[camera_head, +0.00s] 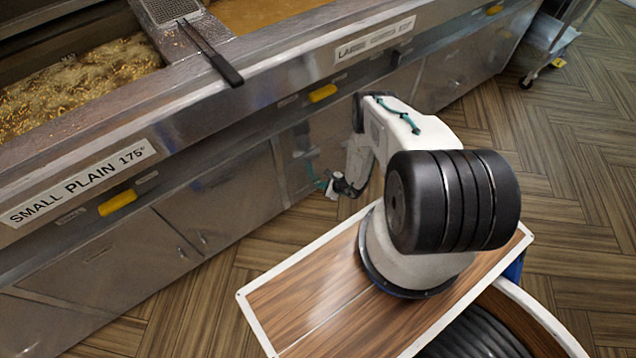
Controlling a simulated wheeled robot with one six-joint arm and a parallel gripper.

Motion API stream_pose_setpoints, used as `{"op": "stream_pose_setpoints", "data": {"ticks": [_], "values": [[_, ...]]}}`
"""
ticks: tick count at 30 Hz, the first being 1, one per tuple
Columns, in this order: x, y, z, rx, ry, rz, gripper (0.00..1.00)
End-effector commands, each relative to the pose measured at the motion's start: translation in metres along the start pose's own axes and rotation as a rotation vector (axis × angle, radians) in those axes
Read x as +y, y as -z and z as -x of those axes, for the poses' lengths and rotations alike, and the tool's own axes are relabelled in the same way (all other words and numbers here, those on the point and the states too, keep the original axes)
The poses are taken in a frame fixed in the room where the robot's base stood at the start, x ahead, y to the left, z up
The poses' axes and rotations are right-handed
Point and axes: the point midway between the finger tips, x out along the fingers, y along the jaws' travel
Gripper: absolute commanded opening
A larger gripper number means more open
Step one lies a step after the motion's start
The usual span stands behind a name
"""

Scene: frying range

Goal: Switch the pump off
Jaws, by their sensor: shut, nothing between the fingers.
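My gripper (333,189) is small in the view, low in front of the steel cabinet doors below the fryer. It is shut with nothing seen in it. My white arm stands between the camera and part of the range front. No control marked as a pump switch can be made out. Yellow handles sit on the front rail: one at the left (117,202), one in the middle (323,93) above my gripper, and one at the far right (495,10). I cannot tell whether any of them belongs to the pump.
The fryer front carries a "SMALL PLAIN 175°" label (80,184) and a "LA..." label (374,40). A basket with a black handle (228,70) overhangs the edge. Frying bits float in the left vat (80,85). A wheeled trolley (548,52) stands at upper right. Wood floor (575,150) is clear at right.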

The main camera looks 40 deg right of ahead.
Motion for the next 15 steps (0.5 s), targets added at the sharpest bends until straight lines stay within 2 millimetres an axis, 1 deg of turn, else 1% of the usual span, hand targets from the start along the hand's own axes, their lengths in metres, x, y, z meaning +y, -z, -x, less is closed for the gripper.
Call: {"op": "stream_pose_setpoints", "data": {"ticks": [7,15], "values": [[0.002,0.003,0.003,0.001,0.0,-0.001,0.0],[0.015,0.016,0.022,0.001,0.0,-0.002,0.0]]}}
